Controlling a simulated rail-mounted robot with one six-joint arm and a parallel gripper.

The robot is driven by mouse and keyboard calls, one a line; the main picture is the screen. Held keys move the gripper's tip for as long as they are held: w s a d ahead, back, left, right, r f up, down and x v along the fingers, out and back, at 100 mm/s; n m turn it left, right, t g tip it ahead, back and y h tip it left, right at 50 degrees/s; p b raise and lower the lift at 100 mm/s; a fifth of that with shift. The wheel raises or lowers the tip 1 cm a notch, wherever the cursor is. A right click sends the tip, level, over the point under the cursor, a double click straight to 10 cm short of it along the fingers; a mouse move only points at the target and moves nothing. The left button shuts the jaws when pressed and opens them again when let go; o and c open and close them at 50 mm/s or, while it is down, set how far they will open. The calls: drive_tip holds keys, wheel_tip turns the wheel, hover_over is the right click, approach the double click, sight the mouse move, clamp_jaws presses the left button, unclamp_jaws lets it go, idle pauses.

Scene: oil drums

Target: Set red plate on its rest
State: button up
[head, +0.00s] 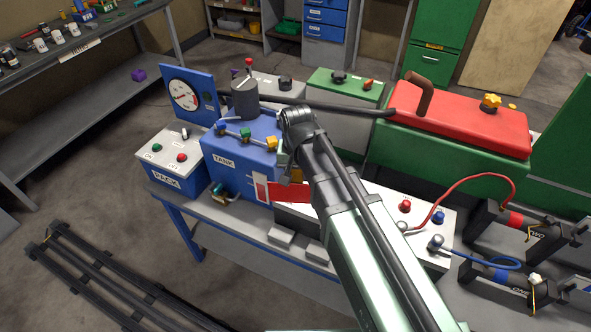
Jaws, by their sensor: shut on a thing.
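The red plate (289,192) shows just left of my arm, in front of the blue tank's right side. It hangs above a dark box-like piece; a gap or contact between them cannot be told. My gripper (290,174) is at the plate's upper edge, shut on it, mostly hidden by my own wrist and arm. The plate's right end is also behind my arm. I cannot tell for sure which part is the plate's rest; a dark block (297,220) with light grey pads (281,237) in front lies below the plate.
The blue tank (226,165) with coloured valves stands close left, beside the PACK box (172,165). A red-lidded green box (455,120) stands behind right. A white panel with knobs (404,206) and cabled cylinders (515,282) lie right. The floor at left front holds dark rails (110,285).

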drive_tip(key=s+d+f+m+b, duration=0.1)
drive_tip(key=s+f+m+b, duration=0.2)
drive_tip(key=f+b, duration=0.9)
drive_tip(key=shift+s+d+f+m, duration=0.2)
drive_tip(key=shift+f+m, duration=0.4)
drive_tip(key=shift+f, duration=0.3)
wheel_tip(320, 180, down, 4)
drive_tip(key=b, duration=0.4)
drive_tip(key=shift+f+b, duration=0.25)
drive_tip(key=shift+b, duration=0.2)
drive_tip(key=shift+f, duration=0.2)
